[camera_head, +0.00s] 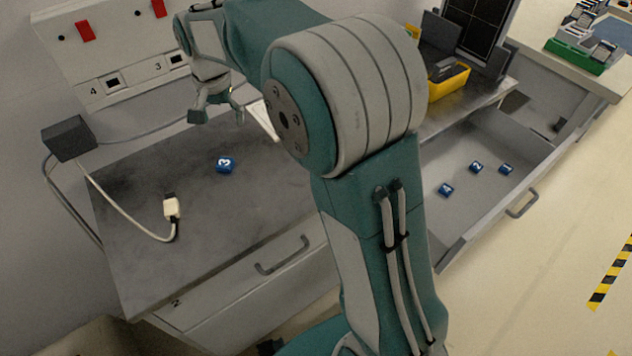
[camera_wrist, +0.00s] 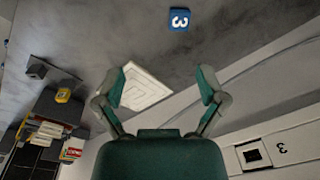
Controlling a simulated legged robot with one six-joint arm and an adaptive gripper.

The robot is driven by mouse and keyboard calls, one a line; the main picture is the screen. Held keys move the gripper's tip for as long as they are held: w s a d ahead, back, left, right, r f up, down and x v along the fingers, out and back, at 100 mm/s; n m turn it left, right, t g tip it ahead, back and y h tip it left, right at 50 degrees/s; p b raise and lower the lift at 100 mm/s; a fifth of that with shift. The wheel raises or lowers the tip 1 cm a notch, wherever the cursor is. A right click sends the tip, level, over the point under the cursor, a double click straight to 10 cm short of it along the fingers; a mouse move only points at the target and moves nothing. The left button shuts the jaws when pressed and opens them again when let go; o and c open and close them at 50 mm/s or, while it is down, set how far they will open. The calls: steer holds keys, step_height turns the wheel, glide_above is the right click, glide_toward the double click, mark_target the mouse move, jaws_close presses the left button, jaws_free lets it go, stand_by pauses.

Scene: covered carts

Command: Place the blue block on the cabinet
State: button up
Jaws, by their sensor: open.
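A blue block (camera_head: 226,165) marked with a white 3 lies on the grey top of the cabinet (camera_head: 130,245). It also shows at the top of the wrist view (camera_wrist: 180,19). My gripper (camera_head: 216,116) is open and empty, above the back of the cabinet top and apart from the block. Its two spread fingers show in the wrist view (camera_wrist: 164,88). More blue blocks, marked 4 (camera_head: 446,190), 2 (camera_head: 476,167) and 1 (camera_head: 506,169), lie in the open drawer (camera_head: 470,225) at the right.
A white connector (camera_head: 171,208) on a cable from a black box (camera_head: 69,138) lies on the cabinet top. A white plate (camera_wrist: 140,89) lies near the wall. A yellow bin (camera_head: 449,83) stands back right. The wall panel (camera_head: 130,75) has red switches.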

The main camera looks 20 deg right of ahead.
steer(key=s+d+r+n+t, duration=0.1)
steer(key=s+d+r, duration=0.25)
steer(key=s, duration=0.35)
steer(key=s+d+r+n+t, duration=0.1)
steer(key=s+d+r+n, duration=0.2)
steer(key=s, duration=0.5)
steer(key=s+d+f+n+t, duration=0.1)
steer(key=s+d+f+t, duration=0.1)
steer(key=s, duration=1.1)
steer(key=shift+s+d+f+n+t, duration=0.2)
steer(key=shift+d+n+t, duration=0.1)
steer(key=shift+d, duration=0.25)
steer(key=shift+r, duration=0.1)
